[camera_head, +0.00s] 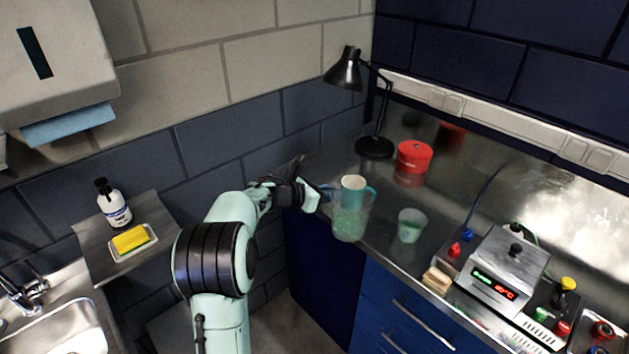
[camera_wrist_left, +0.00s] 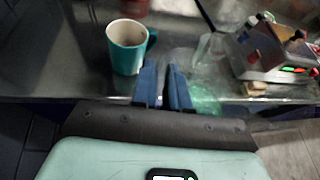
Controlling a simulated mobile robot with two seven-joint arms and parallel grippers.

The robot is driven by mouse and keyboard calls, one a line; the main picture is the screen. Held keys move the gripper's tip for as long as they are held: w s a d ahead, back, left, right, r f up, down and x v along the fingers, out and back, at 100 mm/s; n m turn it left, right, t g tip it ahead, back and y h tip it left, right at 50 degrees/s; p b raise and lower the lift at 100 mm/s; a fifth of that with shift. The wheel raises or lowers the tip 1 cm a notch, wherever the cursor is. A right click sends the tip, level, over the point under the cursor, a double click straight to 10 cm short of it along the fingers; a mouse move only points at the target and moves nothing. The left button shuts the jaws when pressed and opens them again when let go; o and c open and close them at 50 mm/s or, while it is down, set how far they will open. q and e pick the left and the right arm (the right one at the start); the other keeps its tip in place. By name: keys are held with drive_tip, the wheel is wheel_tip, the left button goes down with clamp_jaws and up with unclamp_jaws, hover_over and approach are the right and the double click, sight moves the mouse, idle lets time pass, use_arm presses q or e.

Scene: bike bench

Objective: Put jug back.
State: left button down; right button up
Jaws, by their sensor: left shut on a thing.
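The jug (camera_head: 348,223) is translucent pale green and appears upright at the front edge of the metal bench, in front of a teal mug (camera_head: 354,186). I cannot tell whether its base touches the bench. My left gripper (camera_head: 328,193) reaches in from the left at the jug's upper side and is shut on it; the exact grip is hard to see. In the left wrist view the blue fingers (camera_wrist_left: 166,84) are close together, with the see-through jug (camera_wrist_left: 205,98) right of them and the mug (camera_wrist_left: 124,50) beyond. My right gripper is not in view.
A translucent cup (camera_head: 411,226) stands right of the jug. Behind are a red tin (camera_head: 414,156) and a black lamp (camera_head: 374,147). A device with a red display (camera_head: 505,268) fills the right. A shelf (camera_head: 93,235) with bottle and sponge is left, above a sink (camera_head: 75,325).

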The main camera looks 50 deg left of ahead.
use_arm(q)
drive_tip(key=w+d+f+m+g+h, duration=0.1)
drive_tip(key=d+f, duration=0.5)
drive_tip(key=d, duration=0.6)
drive_tip(key=w+d+f+m+g+h, duration=0.1)
drive_tip(key=d+f+m+g+h, duration=0.2)
drive_tip(key=d, duration=0.8)
drive_tip(key=w+d+f+m+g+h, duration=0.1)
drive_tip(key=w+d+f+m+h, duration=0.1)
drive_tip(key=d+f+m+h, duration=0.4)
drive_tip(key=d+f, duration=0.4)
drive_tip(key=d, duration=0.2)
drive_tip(key=shift+d+g, duration=0.3)
drive_tip(key=shift+g, duration=0.1)
drive_tip(key=shift+f, duration=0.15)
drive_tip(key=shift+d, duration=0.2)
